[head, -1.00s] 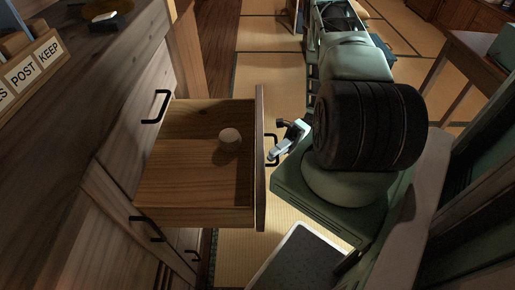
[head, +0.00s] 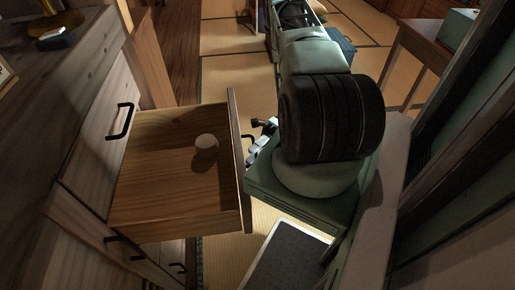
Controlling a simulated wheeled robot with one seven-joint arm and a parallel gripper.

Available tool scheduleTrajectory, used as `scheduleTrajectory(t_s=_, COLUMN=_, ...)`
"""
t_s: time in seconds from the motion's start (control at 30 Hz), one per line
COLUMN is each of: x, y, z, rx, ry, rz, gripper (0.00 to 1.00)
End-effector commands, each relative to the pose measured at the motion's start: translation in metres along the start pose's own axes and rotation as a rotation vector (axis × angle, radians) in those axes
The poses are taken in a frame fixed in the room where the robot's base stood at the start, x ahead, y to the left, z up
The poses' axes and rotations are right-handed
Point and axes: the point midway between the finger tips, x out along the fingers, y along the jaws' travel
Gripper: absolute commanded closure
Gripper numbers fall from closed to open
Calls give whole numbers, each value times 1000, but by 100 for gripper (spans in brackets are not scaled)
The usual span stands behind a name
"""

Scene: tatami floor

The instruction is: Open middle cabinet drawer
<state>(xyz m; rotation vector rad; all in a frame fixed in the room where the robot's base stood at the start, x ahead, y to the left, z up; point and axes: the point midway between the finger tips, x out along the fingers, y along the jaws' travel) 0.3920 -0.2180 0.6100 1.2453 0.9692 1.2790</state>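A wooden cabinet (head: 88,125) stands at the left. One of its drawers (head: 165,215) is pulled well out, with a small pale round object (head: 206,146) lying inside. The open drawer has other black-handled fronts above and below it. Its own handle (head: 247,146) shows only in part beyond the front panel. My gripper (head: 262,139) is at the outer side of that panel, close to the handle. My arm covers much of it, and I cannot tell whether its fingers are shut on the handle.
A dark cabinet top with small items (head: 58,38) is at upper left. A wooden table (head: 440,45) stands at upper right, and a green post rises along the right side. Tatami floor (head: 235,60) is open beyond the drawer.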

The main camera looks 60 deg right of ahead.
Motion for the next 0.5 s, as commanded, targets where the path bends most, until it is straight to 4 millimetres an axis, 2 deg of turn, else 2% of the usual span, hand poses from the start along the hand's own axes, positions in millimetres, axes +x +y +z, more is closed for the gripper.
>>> scheduleTrajectory(t_s=0.17, x=-14, y=-1, z=0, rx=-2, ry=-1, rz=-3, gripper=70)
scheduleTrajectory(t_s=0.27, x=-32, y=-1, z=0, rx=-1, ry=-1, rz=-3, gripper=70)
scheduleTrajectory(t_s=0.5, x=-89, y=-2, z=-1, rx=-1, ry=-1, rz=-4, gripper=70)
